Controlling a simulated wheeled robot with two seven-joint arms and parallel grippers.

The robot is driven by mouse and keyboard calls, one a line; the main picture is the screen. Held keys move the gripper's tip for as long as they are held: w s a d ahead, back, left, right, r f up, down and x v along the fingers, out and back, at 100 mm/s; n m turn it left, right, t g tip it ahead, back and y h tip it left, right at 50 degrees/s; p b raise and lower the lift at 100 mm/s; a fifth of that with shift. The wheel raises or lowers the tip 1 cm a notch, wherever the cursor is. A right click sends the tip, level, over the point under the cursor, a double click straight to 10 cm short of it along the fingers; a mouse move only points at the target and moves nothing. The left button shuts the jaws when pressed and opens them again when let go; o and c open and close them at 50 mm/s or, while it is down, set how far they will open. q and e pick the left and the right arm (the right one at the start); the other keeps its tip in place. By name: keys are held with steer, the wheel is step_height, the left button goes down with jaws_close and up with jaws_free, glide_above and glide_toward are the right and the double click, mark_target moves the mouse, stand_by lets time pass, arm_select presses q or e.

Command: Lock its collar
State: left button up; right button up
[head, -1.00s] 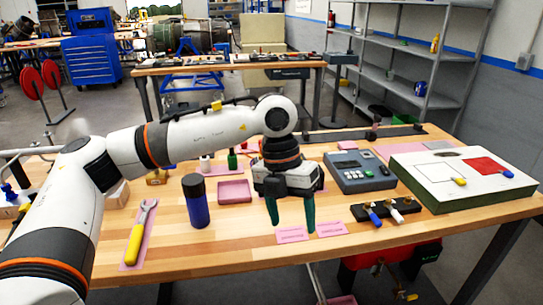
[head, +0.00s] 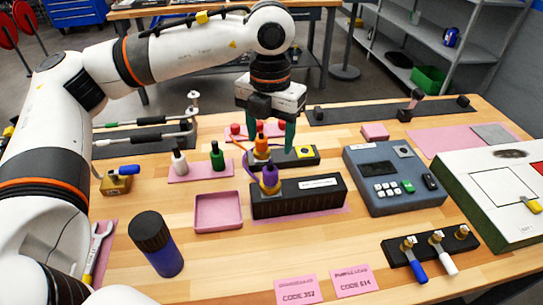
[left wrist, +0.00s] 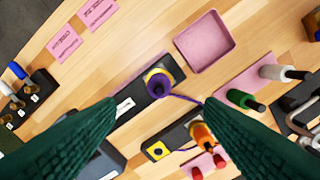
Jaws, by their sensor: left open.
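A black box (head: 318,196) near the middle of the table carries a purple plug (head: 270,182) at its left end. In the left wrist view the purple plug (left wrist: 158,88) has a yellow ring around its base. A second black box (head: 282,160) behind it has a yellow square (head: 304,152) and an orange plug (head: 261,143). The orange plug also shows in the left wrist view (left wrist: 202,136). A purple cable (head: 248,167) runs from the purple plug. My left gripper (head: 268,150) is open above the boxes, its fingers apart and empty. Whether any collar is locked cannot be told.
A pink tray (head: 219,225) and a blue bottle (head: 165,262) stand to the left. White and green bottles (head: 217,155) stand behind the tray. A grey keypad device (head: 400,203) stands to the right. Pink code cards (head: 298,291) lie at the front.

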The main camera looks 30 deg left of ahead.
mark_target(270, 169)
arm_select(q)
steer(key=shift+f, duration=0.2)
steer(key=f, duration=0.3)
steer(key=shift+s+f+p, duration=0.3)
steer(key=shift+f+p, duration=0.05)
steer(key=shift+p, duration=0.05)
steer(key=f+p, duration=0.1)
steer(key=f, duration=0.6)
steer(key=shift+w, duration=0.2)
steer(key=shift+f, duration=0.4)
arm_select(e)
steer(key=shift+s+d+r, duration=0.25)
steer(key=shift+s+r, duration=0.5)
steer(key=shift+r, duration=0.1)
arm_select(q)
steer(key=c, duration=1)
arm_select(e)
steer(key=shift+s+f, duration=0.1)
steer(key=shift+f, duration=0.1)
